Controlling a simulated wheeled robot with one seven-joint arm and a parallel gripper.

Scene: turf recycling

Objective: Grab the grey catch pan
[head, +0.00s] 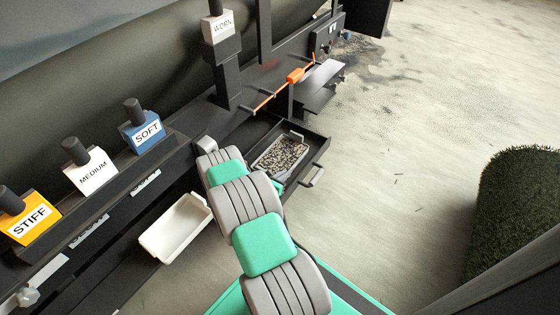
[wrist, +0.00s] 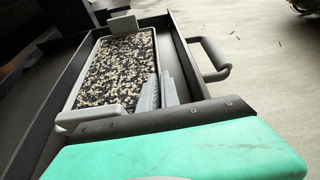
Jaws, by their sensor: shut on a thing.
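The grey catch pan (wrist: 88,115) is full of black and pale granules and sits in an open dark drawer (wrist: 183,62). In the head view the pan (head: 297,136) lies beyond my arm, its near end partly hidden. My gripper (wrist: 160,92) is at the pan's near right side in the wrist view. Its grey ribbed fingers are close together and shut on the pan at that side wall. The exact contact is hidden by the gripper's body. In the head view my arm's links cover most of the gripper.
The drawer's handle (head: 314,176) sticks out to the right. An empty white bin (head: 176,228) stands left of my arm. STIFF (head: 30,217), MEDIUM (head: 90,170) and SOFT (head: 142,131) blocks line the machine. Floor to the right is open, with a turf roll (head: 515,205) beyond.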

